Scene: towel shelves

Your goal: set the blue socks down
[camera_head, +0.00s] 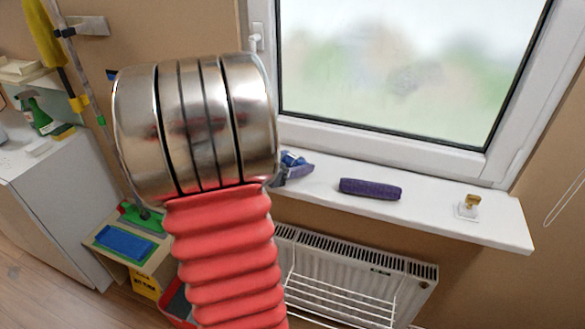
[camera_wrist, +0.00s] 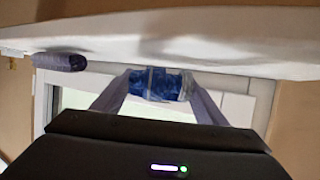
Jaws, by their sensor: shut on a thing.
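The blue socks (camera_wrist: 158,84) are a small dark-blue bundle between the two fingers of my gripper (camera_wrist: 158,86) in the wrist view. The fingers press on both sides of the bundle. In the head view, part of the blue socks (camera_head: 291,158) and a grey-purple finger of my gripper (camera_head: 294,174) show past my metal arm link, over the left part of the white windowsill (camera_head: 430,219). My arm hides the rest. The wrist view is upside down, with the sill (camera_wrist: 190,40) along its top. I cannot tell whether the socks touch the sill.
A purple rolled cloth (camera_head: 370,188) lies mid-sill, and a small white-and-gold item (camera_head: 468,207) stands at its right. The sill between and around them is clear. The window (camera_head: 400,75) rises behind. A radiator (camera_head: 350,265) with a wire rack (camera_head: 340,303) is below.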

